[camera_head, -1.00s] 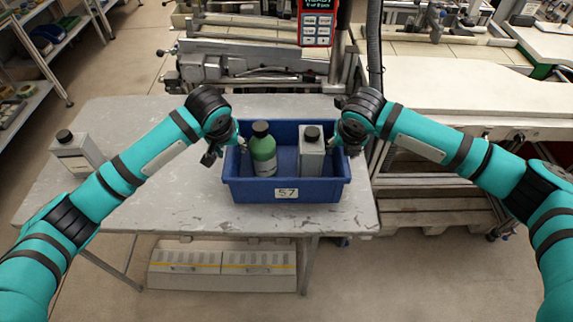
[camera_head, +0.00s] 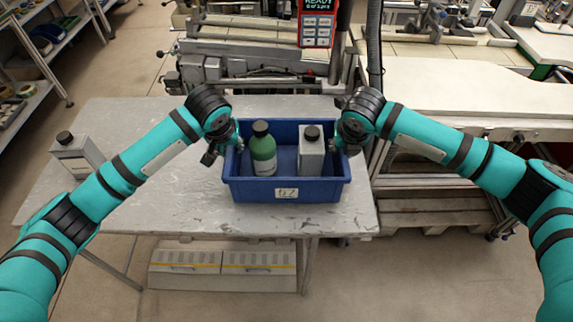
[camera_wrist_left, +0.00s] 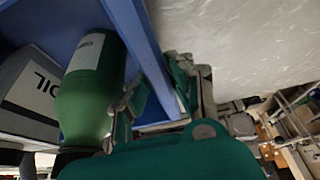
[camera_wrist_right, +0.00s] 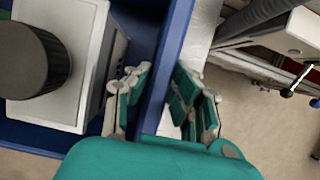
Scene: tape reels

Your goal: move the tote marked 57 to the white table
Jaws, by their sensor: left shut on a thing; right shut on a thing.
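The blue tote (camera_head: 240,192) with a small white label (camera_head: 286,193) on its front is at the right part of the grey table; the label is blurred now and reads 57 in the earlier frame. Inside stand a green bottle (camera_head: 263,152) with a black cap and a grey-white can (camera_head: 311,154) with a black cap. My left gripper (camera_head: 236,147) is shut on the tote's left wall; that wall (camera_wrist_left: 135,30) shows between its fingers in the left wrist view. My right gripper (camera_head: 343,143) is shut on the right wall, seen also in the right wrist view (camera_wrist_right: 158,100).
The grey table (camera_head: 180,205) is worn and mostly clear left of the tote. Another grey can (camera_head: 78,155) stands at its left end. A long white-topped bench (camera_head: 460,100) is to the right. Machinery (camera_head: 250,68) stands behind the table, with shelves (camera_head: 30,60) at far left.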

